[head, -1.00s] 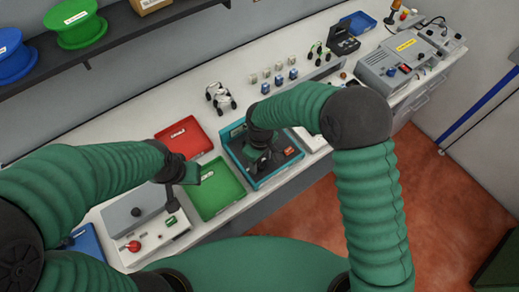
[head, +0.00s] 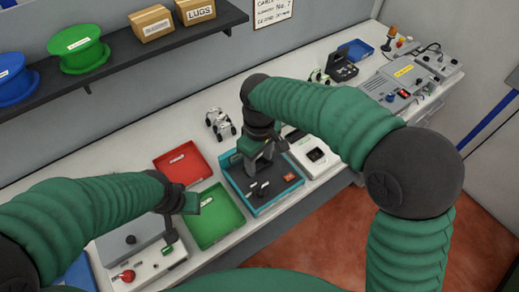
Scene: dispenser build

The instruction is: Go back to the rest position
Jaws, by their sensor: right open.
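My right gripper (head: 260,166) points down over the teal tray (head: 262,211) and is open. Nothing shows between its fingers. The tray holds a dark insert with small black parts (head: 262,189) and a red label; the gripper hides its back left part. My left gripper (head: 171,236) hangs over the grey control box (head: 150,262) with the red knob, left of the green tray (head: 214,222). Its fingers are small and dark, and I cannot tell whether they are open.
A red tray (head: 182,164) lies behind the green one. A white robot-like figure (head: 219,124) stands on the bench behind the teal tray. A white device (head: 316,156) sits right of it. A shelf (head: 120,75) with spools and boxes overhangs the back left.

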